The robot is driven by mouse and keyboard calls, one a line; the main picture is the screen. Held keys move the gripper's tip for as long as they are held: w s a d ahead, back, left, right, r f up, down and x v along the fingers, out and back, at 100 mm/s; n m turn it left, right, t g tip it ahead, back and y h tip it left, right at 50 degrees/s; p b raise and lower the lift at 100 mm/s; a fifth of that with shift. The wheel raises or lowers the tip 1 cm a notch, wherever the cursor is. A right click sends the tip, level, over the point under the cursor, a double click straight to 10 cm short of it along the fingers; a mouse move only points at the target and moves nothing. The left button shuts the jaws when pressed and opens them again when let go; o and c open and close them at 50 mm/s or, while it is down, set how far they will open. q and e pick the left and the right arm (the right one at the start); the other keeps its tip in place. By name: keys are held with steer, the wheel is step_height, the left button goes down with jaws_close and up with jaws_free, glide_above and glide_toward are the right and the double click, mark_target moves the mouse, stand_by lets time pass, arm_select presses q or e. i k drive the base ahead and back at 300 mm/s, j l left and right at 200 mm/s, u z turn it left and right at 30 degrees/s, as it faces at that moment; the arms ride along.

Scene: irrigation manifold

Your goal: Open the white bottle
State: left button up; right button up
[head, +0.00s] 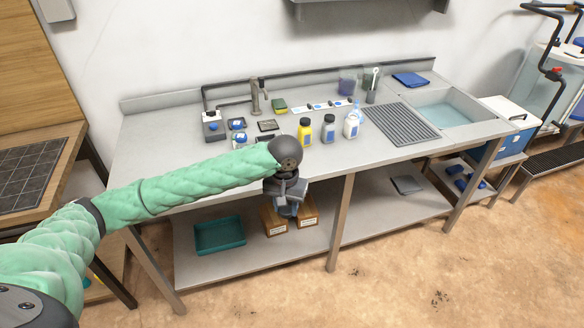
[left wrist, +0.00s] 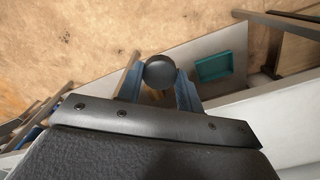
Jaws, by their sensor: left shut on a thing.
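The white bottle (head: 351,126) stands upright on the grey bench, at the right end of a row of three bottles. Its top is too small to make out clearly. My left gripper (head: 288,208) is in front of the bench's front edge, to the left of the white bottle and apart from it. In the left wrist view, the blue fingers of the left gripper (left wrist: 160,90) are shut on a dark round cap-like thing (left wrist: 160,72). In the head view the held thing is mostly hidden. My right gripper is not in view.
A yellow bottle (head: 304,133) and a grey bottle (head: 328,131) stand left of the white one. A ribbed drain board (head: 398,124) and a sink (head: 445,114) lie to the right. A teal tray (head: 219,236) is on the lower shelf, with cardboard boxes (head: 309,212) nearby.

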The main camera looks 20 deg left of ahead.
mark_target(352, 125)
steer(key=i+l+u, duration=0.25)
steer(key=i+l, duration=0.25)
steer(key=i+l+u, duration=0.3)
steer(key=i+l, duration=0.2)
steer(key=l, duration=0.1)
